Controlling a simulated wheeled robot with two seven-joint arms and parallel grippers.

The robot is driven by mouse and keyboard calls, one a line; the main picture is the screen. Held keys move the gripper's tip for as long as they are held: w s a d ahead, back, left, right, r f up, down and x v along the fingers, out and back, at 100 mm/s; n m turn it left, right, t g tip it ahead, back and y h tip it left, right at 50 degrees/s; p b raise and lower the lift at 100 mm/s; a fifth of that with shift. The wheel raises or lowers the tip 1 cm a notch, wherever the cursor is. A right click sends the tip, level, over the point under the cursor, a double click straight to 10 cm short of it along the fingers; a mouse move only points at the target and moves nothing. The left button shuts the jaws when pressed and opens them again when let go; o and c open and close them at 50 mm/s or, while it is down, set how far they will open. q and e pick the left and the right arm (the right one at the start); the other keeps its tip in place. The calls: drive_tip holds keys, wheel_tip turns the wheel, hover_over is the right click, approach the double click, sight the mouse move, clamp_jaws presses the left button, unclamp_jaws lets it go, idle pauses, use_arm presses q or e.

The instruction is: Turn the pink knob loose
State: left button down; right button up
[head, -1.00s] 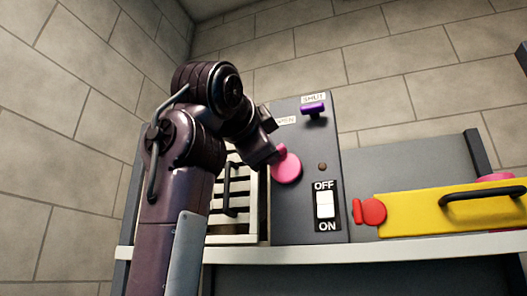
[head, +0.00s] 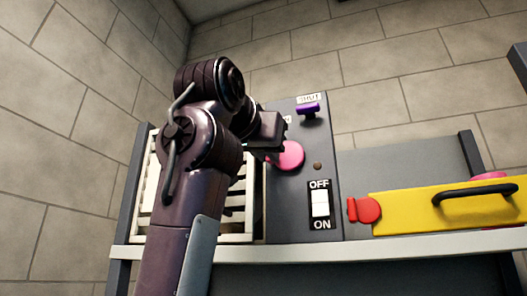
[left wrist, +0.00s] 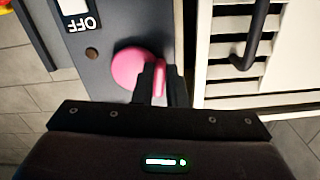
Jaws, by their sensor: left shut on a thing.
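The pink knob (head: 290,155) is on the front of the dark grey panel (head: 284,210), left of the small brown round spot. It has a round pink disc (left wrist: 129,68) and a narrow pink tab (left wrist: 160,80). My left gripper (head: 270,151) comes in from the left and covers the knob's left side in the head view. In the left wrist view its dark fingers (left wrist: 158,84) are shut on the knob's tab. The disc shows to the left of the fingers there. My right gripper is in neither view.
An OFF/ON rocker switch (head: 320,203) sits below the knob, and a purple handle (head: 308,111) under the SHUT label above it. A white louvred grille (head: 237,226) is left of the panel. A yellow box (head: 425,212) with a red knob (head: 367,210) is right.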

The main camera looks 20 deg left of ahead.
use_arm(q)
drive_tip(key=shift+r+n, duration=0.2)
drive_tip(key=shift+n, duration=0.5)
drive_tip(key=c, duration=1.6)
unclamp_jaws()
drive_tip(key=shift+d, duration=0.1)
drive_tip(key=shift+o, duration=0.7)
drive_tip(key=shift+w+f, duration=0.2)
